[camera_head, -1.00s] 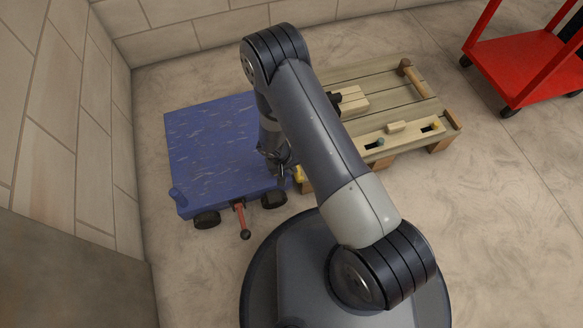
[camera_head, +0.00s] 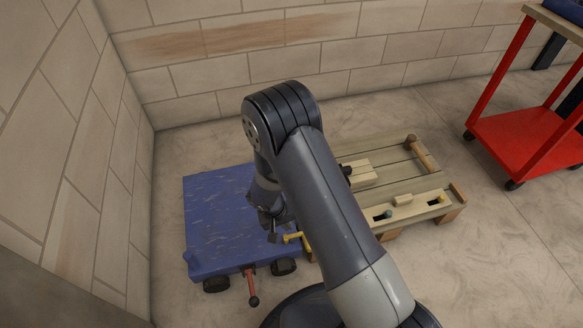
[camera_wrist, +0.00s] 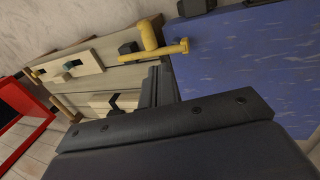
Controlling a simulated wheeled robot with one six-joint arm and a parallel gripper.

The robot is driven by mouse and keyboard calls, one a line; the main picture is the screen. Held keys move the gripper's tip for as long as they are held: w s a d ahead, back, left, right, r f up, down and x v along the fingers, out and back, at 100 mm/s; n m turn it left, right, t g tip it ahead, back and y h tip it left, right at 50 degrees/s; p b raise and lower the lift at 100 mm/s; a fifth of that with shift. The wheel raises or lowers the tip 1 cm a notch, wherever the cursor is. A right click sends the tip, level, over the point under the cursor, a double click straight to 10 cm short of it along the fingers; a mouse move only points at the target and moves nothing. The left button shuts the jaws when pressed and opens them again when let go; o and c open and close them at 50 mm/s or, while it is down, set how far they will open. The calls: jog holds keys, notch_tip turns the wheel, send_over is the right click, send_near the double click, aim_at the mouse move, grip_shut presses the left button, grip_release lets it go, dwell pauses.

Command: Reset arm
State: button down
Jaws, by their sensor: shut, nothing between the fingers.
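My arm reaches out from the bottom of the head view and bends down over the blue cart. My gripper (camera_head: 272,230) hangs at the cart's right side, close to a yellow handle (camera_head: 298,238); the arm hides part of the area. In the wrist view the gripper's fingers (camera_wrist: 158,86) are shut and empty. The yellow handle (camera_wrist: 160,47) stands beyond them, apart from them in that picture.
The blue cart (camera_head: 215,215) has dark wheels and a red lever (camera_head: 252,285). A wooden workbench (camera_head: 400,160) with pegs stands to its right. A red trolley (camera_head: 520,140) is at far right. A tiled wall runs behind and left; floor between bench and trolley is clear.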

jog(key=b+x, duration=0.1)
jog(key=x, duration=0.3)
jog(key=d+b+x, duration=0.1)
jog(key=b+x, duration=0.1)
jog(key=x, duration=0.3)
jog(key=b+x, duration=0.2)
jog(key=x, duration=0.3)
jog(key=shift+w+d+r, duration=0.1)
jog(key=shift+d+r, duration=0.1)
jog(key=shift+d, duration=0.05)
